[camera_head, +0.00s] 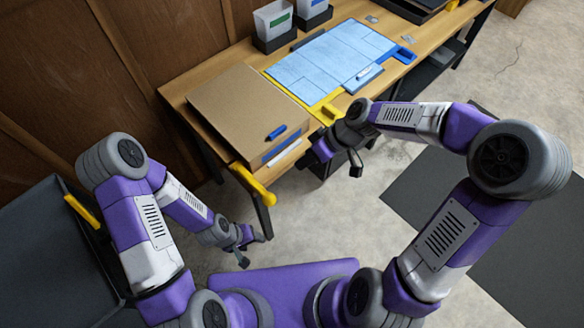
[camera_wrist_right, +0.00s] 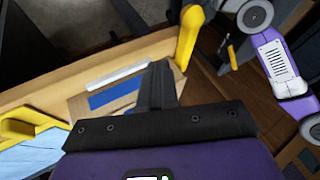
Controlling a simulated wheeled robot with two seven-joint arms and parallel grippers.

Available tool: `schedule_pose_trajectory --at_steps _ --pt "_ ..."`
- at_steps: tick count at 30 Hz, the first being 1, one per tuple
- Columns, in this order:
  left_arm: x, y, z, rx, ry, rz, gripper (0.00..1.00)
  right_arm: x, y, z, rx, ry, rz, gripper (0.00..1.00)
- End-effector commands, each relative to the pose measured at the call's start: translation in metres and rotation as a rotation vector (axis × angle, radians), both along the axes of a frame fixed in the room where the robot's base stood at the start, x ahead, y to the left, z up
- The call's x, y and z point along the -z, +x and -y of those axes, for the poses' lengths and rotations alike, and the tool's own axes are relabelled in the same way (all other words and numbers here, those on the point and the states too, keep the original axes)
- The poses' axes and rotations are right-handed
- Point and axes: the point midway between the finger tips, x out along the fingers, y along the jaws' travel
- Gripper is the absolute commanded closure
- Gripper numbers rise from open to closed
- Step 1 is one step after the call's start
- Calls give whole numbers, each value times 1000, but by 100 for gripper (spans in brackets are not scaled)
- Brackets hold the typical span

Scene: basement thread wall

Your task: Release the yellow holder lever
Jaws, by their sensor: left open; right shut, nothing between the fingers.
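A yellow lever-like bar (camera_head: 325,108) sits at the table's front edge, at the near corner of the blue sheet; a yellow looped part shows at the left in the right wrist view (camera_wrist_right: 28,127). A second yellow lever (camera_head: 255,184) juts out from the table's near-left corner and stands upright in the right wrist view (camera_wrist_right: 188,36). I cannot tell which is the holder lever. My right gripper (camera_head: 306,158) is shut and empty beside the table's front edge, between these two; its fingers (camera_wrist_right: 160,82) touch neither. My left gripper (camera_head: 254,250) is open and empty, below the table's near corner.
A blue holder (camera_head: 403,54) is at the sheet's far corner. Bins (camera_head: 273,24) stand at the back. A dark cart (camera_head: 48,255) is at left; open floor lies right.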

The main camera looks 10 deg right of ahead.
Motion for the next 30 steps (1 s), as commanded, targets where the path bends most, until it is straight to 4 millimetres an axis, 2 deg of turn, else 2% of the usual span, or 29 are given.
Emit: schedule_pose_trajectory --at_steps 12,21,30 --pt "27 0 0 0 0 0 41 72 1 -53 -4 1 -3 100" --pt "32 0 0 0 0 0 41 70 -19 -82 -1 -1 0 100" --pt "32 0 0 0 0 0 41 69 -21 -84 1 -1 0 100"
